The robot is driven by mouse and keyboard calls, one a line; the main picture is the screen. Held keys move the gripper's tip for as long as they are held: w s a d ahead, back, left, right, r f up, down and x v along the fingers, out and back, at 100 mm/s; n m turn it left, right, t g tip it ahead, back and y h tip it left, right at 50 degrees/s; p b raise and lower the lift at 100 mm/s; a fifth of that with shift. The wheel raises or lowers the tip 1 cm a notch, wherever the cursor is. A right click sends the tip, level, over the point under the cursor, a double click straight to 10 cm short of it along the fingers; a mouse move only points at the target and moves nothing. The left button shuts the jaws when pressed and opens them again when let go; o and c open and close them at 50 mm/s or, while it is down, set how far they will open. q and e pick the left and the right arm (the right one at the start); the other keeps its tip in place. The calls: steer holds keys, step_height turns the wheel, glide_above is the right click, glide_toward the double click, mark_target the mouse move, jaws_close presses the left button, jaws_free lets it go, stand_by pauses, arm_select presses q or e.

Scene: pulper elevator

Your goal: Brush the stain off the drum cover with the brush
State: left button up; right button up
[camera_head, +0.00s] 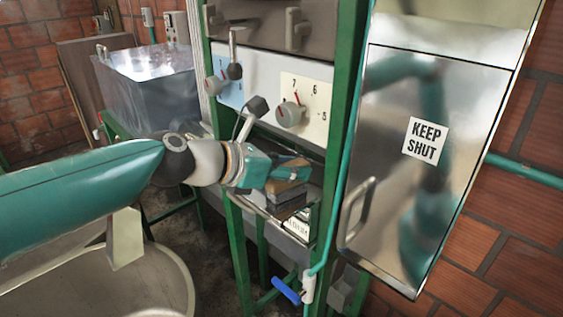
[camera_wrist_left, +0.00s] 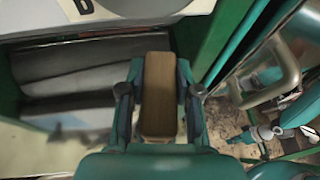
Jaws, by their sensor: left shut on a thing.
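My left gripper (camera_head: 277,172) reaches in from the left to the front of the green-framed machine in the head view. It is shut on a brush (camera_head: 292,169) with a brown wooden block and a dark lower part. In the left wrist view the brush (camera_wrist_left: 158,97) lies between the two fingers of the gripper (camera_wrist_left: 158,85). Dark grey, rounded surfaces (camera_wrist_left: 65,62) lie left of the brush in that view, below the panel; I cannot tell if they are the drum cover. I cannot make out a stain. Whether the brush touches anything is unclear. My right gripper is not in view.
A panel with dials (camera_head: 290,114) and levers is just above the gripper. Green posts (camera_head: 330,130) frame the opening. A steel door (camera_head: 395,190) marked KEEP SHUT stands at right. A blue-handled valve (camera_head: 286,290) sits below. A metal tank (camera_head: 150,85) stands at left.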

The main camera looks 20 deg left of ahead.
arm_select(q)
steer(key=shift+s+a, duration=0.1)
steer(key=shift+s, duration=0.4)
